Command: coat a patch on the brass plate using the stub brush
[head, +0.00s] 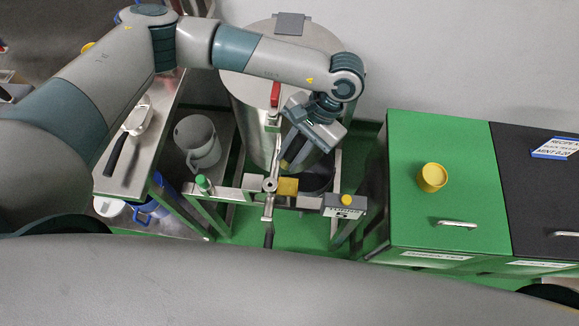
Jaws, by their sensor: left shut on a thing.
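My left gripper (294,158) reaches in from above and points down and left over a narrow metal rail. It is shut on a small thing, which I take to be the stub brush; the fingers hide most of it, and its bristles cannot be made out. The brass plate (288,187) is a small yellow square on the rail, just below the gripper tips in the picture. I cannot tell whether the brush touches it or whether any patch is coated. My right gripper is not in view.
A large steel vessel (245,100) with a red-handled valve (275,94) stands behind the rail. A green cabinet (450,150) bearing a yellow cup (432,177) is to the right. A grey jug (197,141) and a steel bench (155,160) with a scoop (128,135) are to the left.

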